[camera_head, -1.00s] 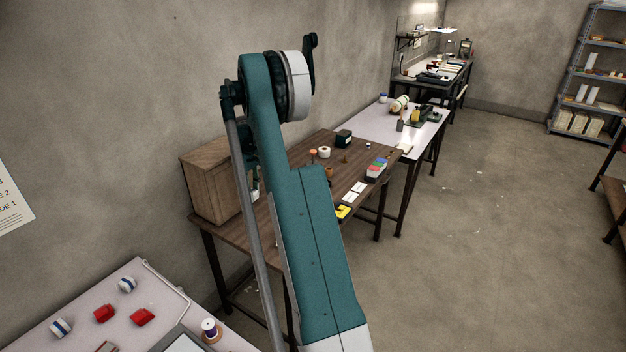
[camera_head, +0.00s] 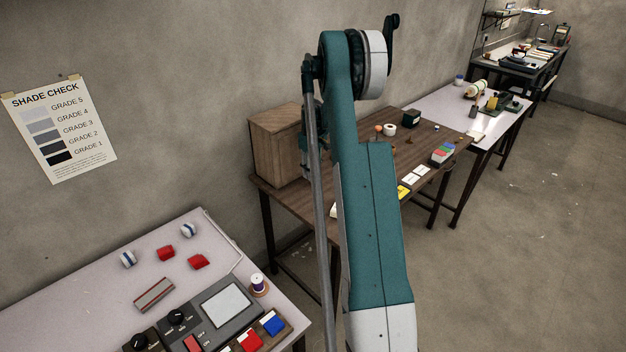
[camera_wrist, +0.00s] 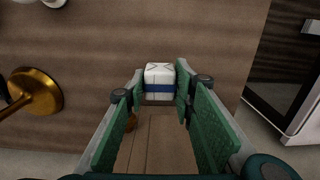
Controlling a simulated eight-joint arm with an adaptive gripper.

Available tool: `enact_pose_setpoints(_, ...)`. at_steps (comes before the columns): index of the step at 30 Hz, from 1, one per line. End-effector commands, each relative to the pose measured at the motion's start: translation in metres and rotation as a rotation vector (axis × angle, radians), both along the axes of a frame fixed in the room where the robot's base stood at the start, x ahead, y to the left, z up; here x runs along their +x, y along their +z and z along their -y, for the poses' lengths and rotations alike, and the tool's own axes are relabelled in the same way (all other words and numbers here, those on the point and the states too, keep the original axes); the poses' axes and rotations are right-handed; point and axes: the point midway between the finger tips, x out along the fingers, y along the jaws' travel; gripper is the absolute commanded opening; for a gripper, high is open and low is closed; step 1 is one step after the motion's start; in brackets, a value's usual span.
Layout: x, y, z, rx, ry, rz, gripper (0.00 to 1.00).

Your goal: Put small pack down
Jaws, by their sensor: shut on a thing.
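In the wrist view, a small white pack (camera_wrist: 160,72) with a blue band sits between the tips of my gripper (camera_wrist: 160,84), whose green-padded fingers are shut on it. Brown wood lies behind and below the pack. I cannot tell whether the pack touches this surface. In the head view, my arm hides the gripper and the held pack. Two similar white-and-blue packs (camera_head: 128,259) and two red packs (camera_head: 166,253) lie on the pale table (camera_head: 85,290) at the lower left.
The wooden table (camera_head: 300,192) holds a wooden cabinet (camera_head: 285,145), a dark green box (camera_head: 411,118) and a tray of coloured pieces (camera_head: 443,152). A brass object (camera_wrist: 38,92) is left of my fingers in the wrist view. A grey console (camera_head: 215,318) stands on the pale table.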

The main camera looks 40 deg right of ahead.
Motion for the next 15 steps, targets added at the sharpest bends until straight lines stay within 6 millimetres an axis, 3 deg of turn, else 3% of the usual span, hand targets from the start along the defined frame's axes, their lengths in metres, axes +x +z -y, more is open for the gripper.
enact_pose_setpoints(15,0.000,-0.037,0.000,0.000,0.000,0.000,0.14)
